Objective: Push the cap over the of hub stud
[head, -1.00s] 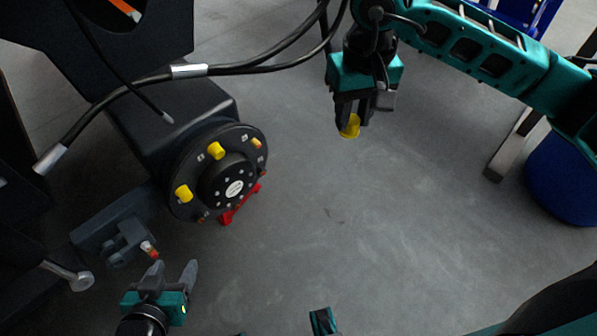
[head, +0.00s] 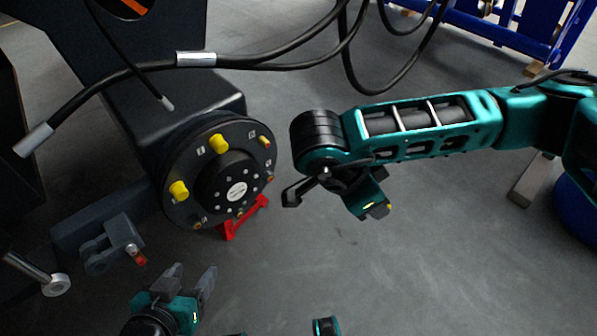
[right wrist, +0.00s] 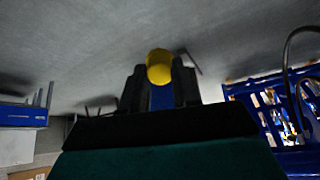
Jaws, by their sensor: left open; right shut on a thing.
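The yellow cap (right wrist: 159,67) is between the fingers of my right gripper (right wrist: 160,85) in the right wrist view. In the head view my right gripper (head: 368,200) is right of the hub; its fingers are largely hidden. The round dark hub (head: 213,215) has two yellow caps, one at its top (head: 220,143) and one at its left (head: 179,190). Bare small studs show at the upper right (head: 265,141), right (head: 270,178) and bottom (head: 197,225). My left gripper (head: 190,275) is open and empty below the hub.
A red stand (head: 243,218) is under the hub. Black hoses (head: 270,65) hang above it. A dark bracket (head: 112,245) and a rod end (head: 55,286) are at the lower left. A blue frame (head: 500,30) stands at the back right. Grey floor is open in the lower middle.

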